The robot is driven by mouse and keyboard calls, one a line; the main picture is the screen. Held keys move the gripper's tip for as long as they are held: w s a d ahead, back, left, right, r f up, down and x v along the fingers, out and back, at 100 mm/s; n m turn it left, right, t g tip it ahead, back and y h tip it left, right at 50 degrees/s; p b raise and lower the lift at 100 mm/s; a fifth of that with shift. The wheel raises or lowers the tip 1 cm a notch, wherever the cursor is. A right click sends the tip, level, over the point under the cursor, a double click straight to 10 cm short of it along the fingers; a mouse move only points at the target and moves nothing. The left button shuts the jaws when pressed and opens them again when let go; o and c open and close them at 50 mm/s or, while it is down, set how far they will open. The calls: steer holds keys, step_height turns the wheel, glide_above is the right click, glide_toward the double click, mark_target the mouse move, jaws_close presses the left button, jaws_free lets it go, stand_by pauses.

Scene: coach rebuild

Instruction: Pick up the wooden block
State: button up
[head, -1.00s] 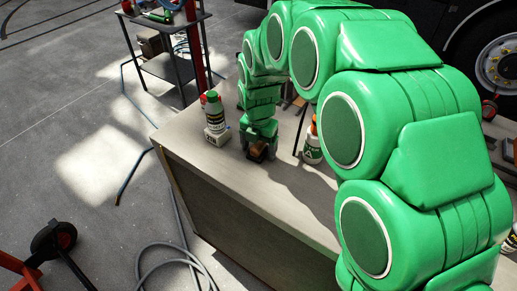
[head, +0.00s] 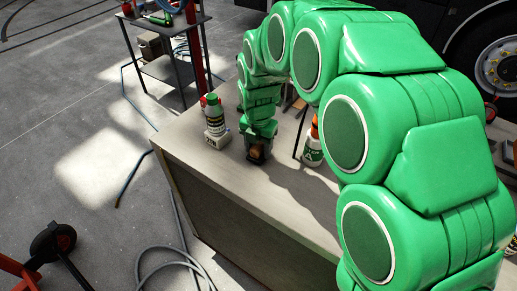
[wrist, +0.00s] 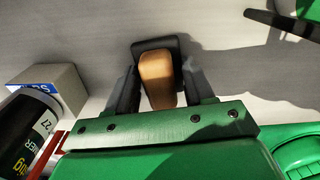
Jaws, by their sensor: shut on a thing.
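The wooden block (wrist: 158,82) is orange-brown and sits between the two dark fingers of my gripper (wrist: 158,88) in the wrist view. My gripper is shut on the block. In the head view the block (head: 257,152) shows small between the fingers, low over the bench top (head: 200,160). I cannot tell whether it still touches the bench.
A white bottle with an orange cap (head: 312,152) stands close on the right. The bench's front left edge is near. A shelf cart (head: 170,65) stands behind on the floor.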

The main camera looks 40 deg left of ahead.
mark_target(259, 145)
step_height(259, 145, up, 3)
steer(key=shift+s+d+r, duration=0.1)
steer(key=shift+s+d, duration=0.05)
steer(key=s+d+r, duration=0.9)
steer(key=d, duration=0.1)
steer(key=shift+r, duration=0.15)
